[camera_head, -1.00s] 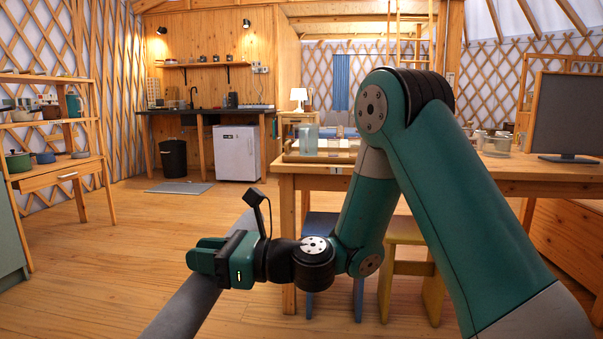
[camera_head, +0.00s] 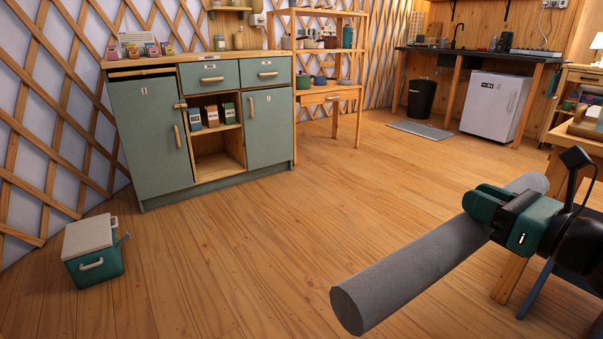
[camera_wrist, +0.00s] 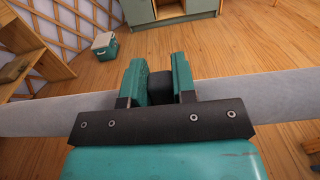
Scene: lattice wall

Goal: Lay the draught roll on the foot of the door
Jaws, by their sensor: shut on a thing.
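The draught roll (camera_head: 410,277) is a long grey cylinder. My gripper (camera_head: 488,207) is shut around it near its middle and holds it above the wooden floor, at the right of the head view. In the wrist view the roll (camera_wrist: 268,96) runs across the whole picture, passing between the two green fingers of my gripper (camera_wrist: 160,82). Both its ends lie outside that view. No door of the room shows in these frames.
A green cabinet (camera_head: 150,134) with drawers stands against the lattice wall. A cool box (camera_head: 92,250) sits on the floor at left. A wooden shelf (camera_head: 325,92), a black bin (camera_head: 421,98), a mat (camera_head: 420,130) and a white fridge (camera_head: 492,104) stand farther back. The middle floor is clear.

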